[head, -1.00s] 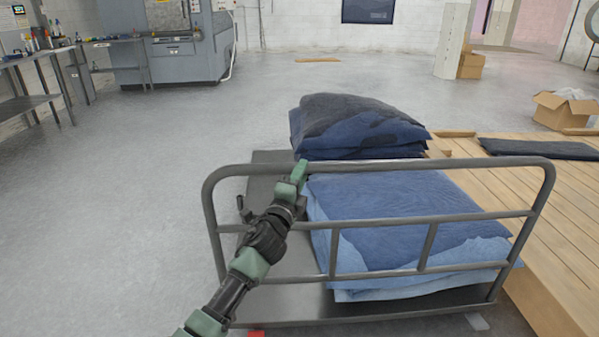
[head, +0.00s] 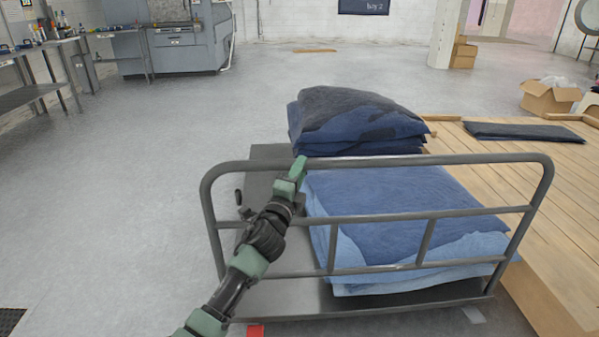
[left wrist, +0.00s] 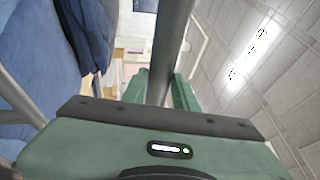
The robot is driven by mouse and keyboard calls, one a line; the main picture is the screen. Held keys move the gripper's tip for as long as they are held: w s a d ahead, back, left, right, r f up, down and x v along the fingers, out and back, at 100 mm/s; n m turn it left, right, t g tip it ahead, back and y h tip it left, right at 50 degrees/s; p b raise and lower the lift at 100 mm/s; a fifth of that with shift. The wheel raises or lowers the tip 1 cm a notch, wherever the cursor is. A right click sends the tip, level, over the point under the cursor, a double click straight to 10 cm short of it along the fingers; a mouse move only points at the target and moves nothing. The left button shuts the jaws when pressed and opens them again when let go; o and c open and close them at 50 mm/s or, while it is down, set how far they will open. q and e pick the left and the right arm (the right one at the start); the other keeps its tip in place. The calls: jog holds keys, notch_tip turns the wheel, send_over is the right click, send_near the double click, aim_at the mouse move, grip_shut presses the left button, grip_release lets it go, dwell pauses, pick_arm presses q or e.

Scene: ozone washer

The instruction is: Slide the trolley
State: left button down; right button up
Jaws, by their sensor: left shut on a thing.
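The trolley (head: 262,298) is a grey flat-bed cart with a tubular metal handle frame on the near side. Stacks of dark blue and light blue folded fabric (head: 400,215) lie on its bed, with a darker stack (head: 355,118) at the far end. My left gripper (head: 298,170) is shut on the top rail of the handle frame, left of its middle. In the left wrist view the grey rail (left wrist: 168,50) runs between the green fingers (left wrist: 180,92). My right gripper is not in view.
A wooden platform (head: 560,215) stands close along the trolley's right side, with a dark folded cloth (head: 525,132) on it. Open grey floor (head: 120,180) lies to the left and ahead. A bench (head: 30,95), a grey machine (head: 185,45) and cardboard boxes (head: 548,98) stand farther off.

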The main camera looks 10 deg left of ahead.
pick_arm(q)
jog(key=shift+d+r, duration=0.15)
jog(key=shift+r, duration=0.45)
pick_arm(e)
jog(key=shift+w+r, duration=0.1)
pick_arm(q)
jog(key=c, duration=1.1)
grip_release()
jog(key=shift+s, duration=0.1)
jog(key=shift+f, duration=0.15)
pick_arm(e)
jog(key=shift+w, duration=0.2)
pick_arm(q)
jog(key=shift+f, duration=0.1)
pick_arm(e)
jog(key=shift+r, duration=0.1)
pick_arm(q)
jog(key=d+v, duration=0.1)
jog(key=v, duration=0.6)
jog(key=shift+s+a+p, duration=0.4)
jog(key=shift+a, duration=0.15)
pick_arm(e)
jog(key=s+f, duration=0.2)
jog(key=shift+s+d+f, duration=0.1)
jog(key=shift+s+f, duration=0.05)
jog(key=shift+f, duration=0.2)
pick_arm(q)
jog(key=shift+f, duration=0.1)
